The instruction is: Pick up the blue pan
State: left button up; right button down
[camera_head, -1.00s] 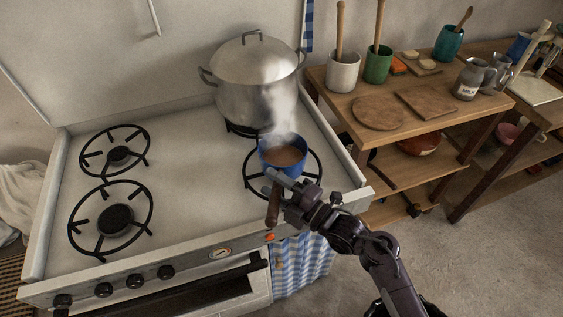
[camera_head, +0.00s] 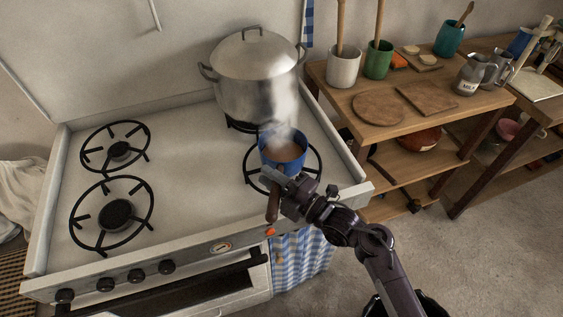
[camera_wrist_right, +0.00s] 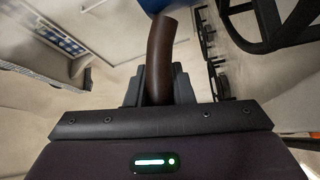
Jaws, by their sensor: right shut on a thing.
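The blue pan (camera_head: 267,152) is at the front right burner (camera_head: 318,168) of the stove, with brown liquid inside and steam rising from it. Its dark brown handle (camera_head: 273,208) points toward the front edge of the stove. My right gripper (camera_head: 272,182) is shut on the handle. In the right wrist view the handle (camera_wrist_right: 166,55) runs up from between the fingers, and the blue underside of the pan (camera_wrist_right: 155,5) shows at the top edge. I cannot tell whether the pan touches the burner grate. My left gripper is not in view.
A large lidded steel pot (camera_head: 254,85) stands on the back right burner, just behind the pan. The two left burners (camera_head: 115,214) are empty. A wooden shelf table (camera_head: 440,115) with cups and boards stands to the right.

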jog(key=shift+r, duration=0.25)
